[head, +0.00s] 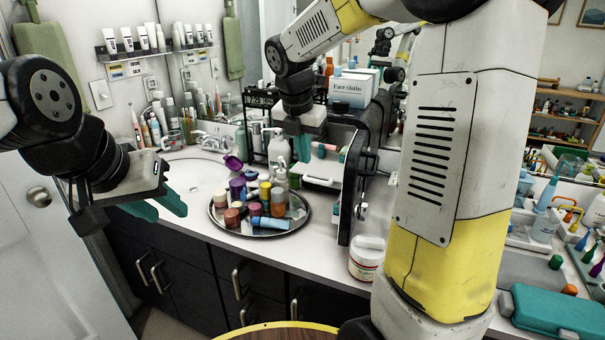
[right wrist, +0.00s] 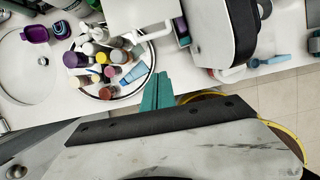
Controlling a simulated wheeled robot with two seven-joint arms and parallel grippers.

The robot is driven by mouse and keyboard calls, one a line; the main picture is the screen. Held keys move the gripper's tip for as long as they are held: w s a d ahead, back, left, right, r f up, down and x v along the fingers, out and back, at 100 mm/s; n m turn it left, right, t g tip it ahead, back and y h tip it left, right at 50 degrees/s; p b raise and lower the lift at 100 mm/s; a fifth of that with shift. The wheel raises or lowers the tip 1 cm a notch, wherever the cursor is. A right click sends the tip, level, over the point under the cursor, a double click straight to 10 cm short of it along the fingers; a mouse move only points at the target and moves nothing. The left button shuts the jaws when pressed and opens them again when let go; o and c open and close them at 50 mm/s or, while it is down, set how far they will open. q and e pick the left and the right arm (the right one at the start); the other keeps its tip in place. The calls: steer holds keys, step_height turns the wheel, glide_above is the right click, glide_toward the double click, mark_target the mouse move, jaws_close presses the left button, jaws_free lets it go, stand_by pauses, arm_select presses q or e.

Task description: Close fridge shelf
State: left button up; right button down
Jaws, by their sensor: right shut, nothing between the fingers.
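The fridge shelf (head: 322,180) is a white tray with a handle-like front bar, standing out from the small fridge. In the right wrist view the white shelf (right wrist: 136,18) lies beyond my fingers. The fridge's dark door (head: 352,185) stands open to the right of the shelf. My right gripper (head: 302,147) is shut and empty, at the left of the shelf; its teal fingers are together in the right wrist view (right wrist: 158,92). Contact with the shelf cannot be told. My left gripper (head: 156,204) is open and empty, in the air left of the counter. My right arm hides part of the fridge.
A round tray (head: 290,232) crowded with bottles and jars stands in front of the shelf. A purple scoop (head: 234,163) lies near the sink (head: 190,180). A white jar (head: 366,258) stands below the door. A face cloths box (head: 352,90) sits behind.

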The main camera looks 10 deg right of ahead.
steer(key=w+d+f, duration=0.3)
steer(key=w+f, duration=0.3)
steer(key=f, duration=0.4)
steer(key=shift+d+f+n, duration=0.3)
steer(key=shift+w, duration=0.1)
